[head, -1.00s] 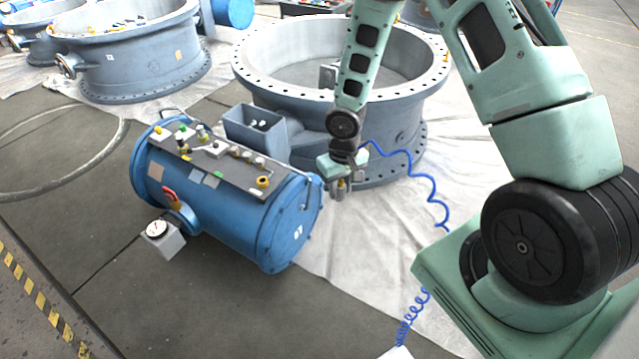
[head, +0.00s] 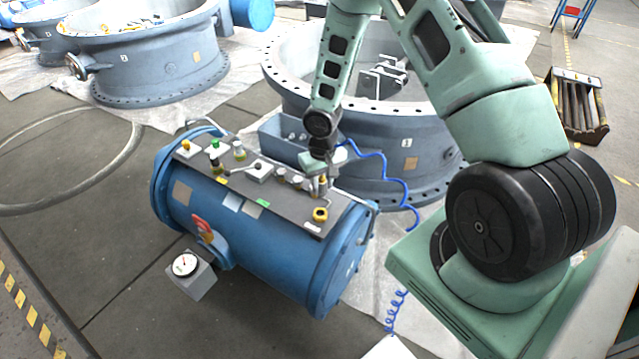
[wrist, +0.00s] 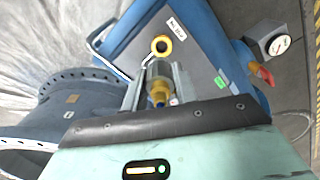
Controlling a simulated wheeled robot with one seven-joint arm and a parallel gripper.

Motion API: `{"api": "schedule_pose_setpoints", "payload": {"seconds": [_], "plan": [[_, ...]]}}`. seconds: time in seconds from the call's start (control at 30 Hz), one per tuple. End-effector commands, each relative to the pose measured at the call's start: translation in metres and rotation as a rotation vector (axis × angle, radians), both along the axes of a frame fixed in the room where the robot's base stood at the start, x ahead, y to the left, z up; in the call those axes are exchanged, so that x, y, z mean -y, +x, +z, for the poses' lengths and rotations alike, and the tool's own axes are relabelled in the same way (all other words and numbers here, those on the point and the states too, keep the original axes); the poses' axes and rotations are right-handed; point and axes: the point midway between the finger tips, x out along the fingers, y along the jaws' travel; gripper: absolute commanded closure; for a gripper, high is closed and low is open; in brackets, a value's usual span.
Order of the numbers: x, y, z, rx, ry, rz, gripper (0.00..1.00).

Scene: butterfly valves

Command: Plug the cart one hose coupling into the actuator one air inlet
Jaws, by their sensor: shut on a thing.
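The actuator is a blue cylinder (head: 265,255) lying on its side with a grey top plate (head: 228,186). A yellow ring-shaped inlet (head: 320,214) sits near the plate's right end; in the wrist view the inlet (wrist: 161,45) shows a dark opening beside a small white label. My gripper (head: 322,184) is over that end of the plate, shut on the brass hose coupling (wrist: 158,88). In the wrist view the coupling is between the fingers, just short of the inlet and apart from it in the picture. The height gap cannot be told. The blue coiled hose (head: 398,190) trails from my gripper.
Several fittings, including a green-topped one (head: 215,150), stand along the plate. A pressure gauge (head: 185,264) is at its front left. A grey box (head: 285,138) and a large flanged valve body (head: 420,160) stand close behind. Open floor (head: 130,270) lies left.

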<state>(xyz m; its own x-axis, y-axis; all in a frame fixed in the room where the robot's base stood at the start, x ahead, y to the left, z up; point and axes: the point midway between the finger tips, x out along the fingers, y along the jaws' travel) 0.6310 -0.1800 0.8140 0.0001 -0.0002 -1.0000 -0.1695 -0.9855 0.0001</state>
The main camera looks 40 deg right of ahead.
Motion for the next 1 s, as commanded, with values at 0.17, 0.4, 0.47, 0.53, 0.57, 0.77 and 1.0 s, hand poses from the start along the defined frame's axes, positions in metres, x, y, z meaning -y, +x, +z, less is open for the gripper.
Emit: {"api": "schedule_pose_setpoints", "payload": {"seconds": [0.17, 0.4, 0.47, 0.53, 0.57, 0.77, 1.0], "plan": [[0.001, 0.000, -0.005, 0.000, 0.000, -0.004, 0.92], [0.001, 0.000, -0.019, 0.000, 0.001, -0.004, 0.92], [0.001, 0.000, -0.024, 0.000, 0.000, -0.003, 0.92], [0.001, 0.000, -0.031, 0.000, 0.000, -0.003, 0.92], [0.001, 0.000, -0.034, 0.000, 0.001, -0.004, 0.92], [0.001, 0.000, -0.053, 0.000, 0.000, -0.003, 0.92], [0.001, 0.001, -0.071, 0.001, 0.000, -0.003, 0.92]]}}
